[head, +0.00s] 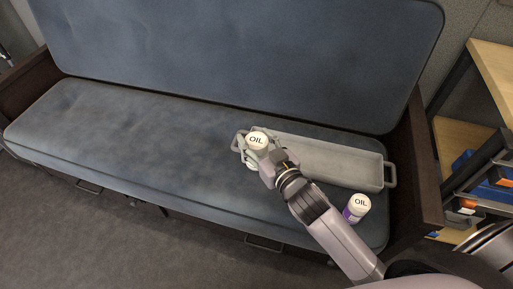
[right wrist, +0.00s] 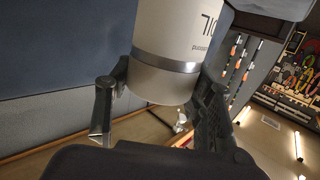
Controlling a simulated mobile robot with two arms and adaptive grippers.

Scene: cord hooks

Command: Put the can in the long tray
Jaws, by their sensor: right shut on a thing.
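A white oil can (head: 257,139), its lid reading OIL, is in my right gripper (head: 256,156). It appears over or at the left end of the long grey tray (head: 340,165); I cannot tell whether it touches the tray. In the right wrist view, the held can (right wrist: 165,50) is pale with a grey band and upside-down lettering, between the two dark fingers. My right arm hides part of the tray's front. My left gripper is not in view.
The tray lies on the right part of a blue bench seat (head: 130,125), before a padded backrest (head: 240,60). A dark wooden armrest (head: 425,165) bounds the seat on the right. Wooden shelves (head: 465,145) with bins stand beyond. The left seat is clear.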

